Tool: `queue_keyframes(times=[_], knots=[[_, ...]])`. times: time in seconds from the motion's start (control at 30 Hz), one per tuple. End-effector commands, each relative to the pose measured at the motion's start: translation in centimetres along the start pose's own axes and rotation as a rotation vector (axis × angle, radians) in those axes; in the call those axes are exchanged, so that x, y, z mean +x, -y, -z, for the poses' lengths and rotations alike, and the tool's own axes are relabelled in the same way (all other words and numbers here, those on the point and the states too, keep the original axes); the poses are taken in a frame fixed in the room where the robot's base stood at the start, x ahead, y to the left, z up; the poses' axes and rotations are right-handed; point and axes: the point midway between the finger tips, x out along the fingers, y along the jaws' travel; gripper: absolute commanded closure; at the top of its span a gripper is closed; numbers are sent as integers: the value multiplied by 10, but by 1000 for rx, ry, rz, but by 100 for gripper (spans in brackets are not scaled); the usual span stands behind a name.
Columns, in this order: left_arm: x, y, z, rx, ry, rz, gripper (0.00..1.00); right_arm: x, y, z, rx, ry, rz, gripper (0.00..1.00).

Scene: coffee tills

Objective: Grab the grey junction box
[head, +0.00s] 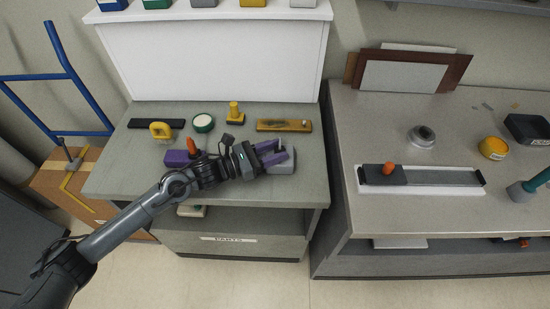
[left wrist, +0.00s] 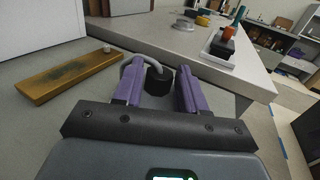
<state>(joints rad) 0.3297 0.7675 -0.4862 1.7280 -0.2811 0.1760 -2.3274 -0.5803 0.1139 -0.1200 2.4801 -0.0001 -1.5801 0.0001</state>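The grey junction box (head: 283,166) is a pale grey rounded block near the right front of the left counter. My left gripper (head: 284,150) reaches it from the left, its two purple fingers spread above and around its near part. In the left wrist view, a rounded grey edge of the box (left wrist: 129,66) and a black cylindrical part (left wrist: 158,80) show between and just beyond the spread fingers of the left gripper (left wrist: 160,75). The fingers hide part of the box, and I cannot tell whether they touch it. My right gripper is not in view.
A wooden brush-like block (head: 284,125) lies just behind the box. A yellow stamp-like object (head: 235,112), a green round tin (head: 203,123) and a purple block (head: 178,158) are further left.

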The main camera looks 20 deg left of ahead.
Motion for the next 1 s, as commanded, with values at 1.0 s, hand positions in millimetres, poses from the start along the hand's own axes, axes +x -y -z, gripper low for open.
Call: queue_keyframes(times=[1.0], knots=[[0,-1,-44,4,3,-1,100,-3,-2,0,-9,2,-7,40]])
